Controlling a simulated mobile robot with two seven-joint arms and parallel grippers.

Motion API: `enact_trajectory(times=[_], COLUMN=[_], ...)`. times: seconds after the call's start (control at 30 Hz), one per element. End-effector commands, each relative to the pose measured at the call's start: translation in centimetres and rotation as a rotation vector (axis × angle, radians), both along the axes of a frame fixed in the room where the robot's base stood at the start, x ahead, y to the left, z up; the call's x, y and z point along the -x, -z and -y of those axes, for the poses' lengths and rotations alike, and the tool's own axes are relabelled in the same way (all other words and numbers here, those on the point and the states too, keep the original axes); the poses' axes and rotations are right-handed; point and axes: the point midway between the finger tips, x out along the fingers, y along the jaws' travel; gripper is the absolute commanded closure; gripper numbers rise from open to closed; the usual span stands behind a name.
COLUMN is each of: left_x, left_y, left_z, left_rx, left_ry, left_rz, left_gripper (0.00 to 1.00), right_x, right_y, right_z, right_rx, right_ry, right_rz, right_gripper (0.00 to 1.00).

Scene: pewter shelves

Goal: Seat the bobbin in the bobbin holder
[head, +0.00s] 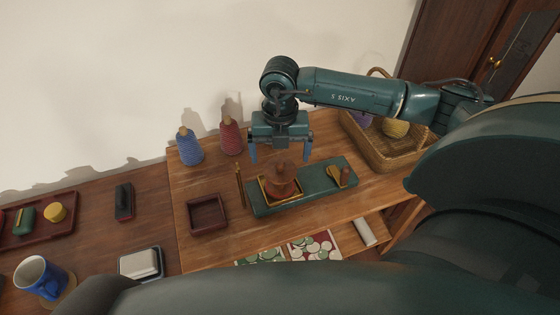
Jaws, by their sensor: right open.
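The reddish-brown bobbin (283,182) stands roughly upright at the gold square frame of the bobbin holder (318,187), a long teal base on the wooden worktop. From this angle I cannot tell whether its foot sits flat in the frame or how deep it is. My right gripper (280,154) is directly above the bobbin, pointing down, with its blue fingers spread wide to either side. The fingers appear apart from the bobbin, whose top lies just below them. My left gripper is not in view.
Blue (189,147) and red (231,136) thread cones stand behind. A thin upright stick (240,186) stands close left of the holder, beside an empty dark red box (190,217). A wicker basket (377,158) with yarn is at right.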

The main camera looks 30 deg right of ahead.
Motion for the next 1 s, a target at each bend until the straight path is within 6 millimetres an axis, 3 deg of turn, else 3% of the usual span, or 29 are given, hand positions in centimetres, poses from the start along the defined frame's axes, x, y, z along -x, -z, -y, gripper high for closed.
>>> enact_trajectory(times=[0.1, 0.3, 0.43, 0.5, 0.57, 0.63, 0.73, 0.8, 0.9, 1.0], left_x=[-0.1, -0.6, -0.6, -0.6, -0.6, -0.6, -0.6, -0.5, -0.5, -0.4], left_y=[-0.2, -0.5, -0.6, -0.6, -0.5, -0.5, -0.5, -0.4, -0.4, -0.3], left_z=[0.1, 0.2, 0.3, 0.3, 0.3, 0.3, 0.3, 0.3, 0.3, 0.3], left_rx=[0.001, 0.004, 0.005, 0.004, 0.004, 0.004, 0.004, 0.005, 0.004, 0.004], left_ry=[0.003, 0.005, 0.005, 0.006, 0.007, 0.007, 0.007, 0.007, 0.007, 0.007], left_rz=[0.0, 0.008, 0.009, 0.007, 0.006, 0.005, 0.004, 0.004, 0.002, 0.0], left_gripper=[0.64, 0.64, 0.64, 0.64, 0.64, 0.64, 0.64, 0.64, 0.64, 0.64], right_x=[-0.1, -0.1, 0.1, 0.5, 1.3, 3.1, 7.1, 9.8, 11.5, 10.4], right_y=[-2.9, -6.2, -7.1, -6.9, -6.1, -4.9, -4.8, -6.7, -11.1, -14.9], right_z=[0.0, 0.0, -0.2, -1.2, -3.3, -7.4, -15.6, -20.8, -25.3, -26.2], right_rx=[-0.001, -0.001, -0.005, -0.045, -0.128, -0.297, -0.693, -1.02, -1.457, -1.813], right_ry=[-0.001, -0.001, -0.004, -0.03, -0.079, -0.163, -0.281, -0.301, -0.194, 0.072], right_rz=[0.004, 0.003, -0.001, -0.015, -0.038, -0.078, -0.138, -0.152, -0.123, -0.048], right_gripper=[0.05, 0.05, 0.05, 0.05, 0.05, 0.05, 0.05, 0.05, 0.05, 0.05])
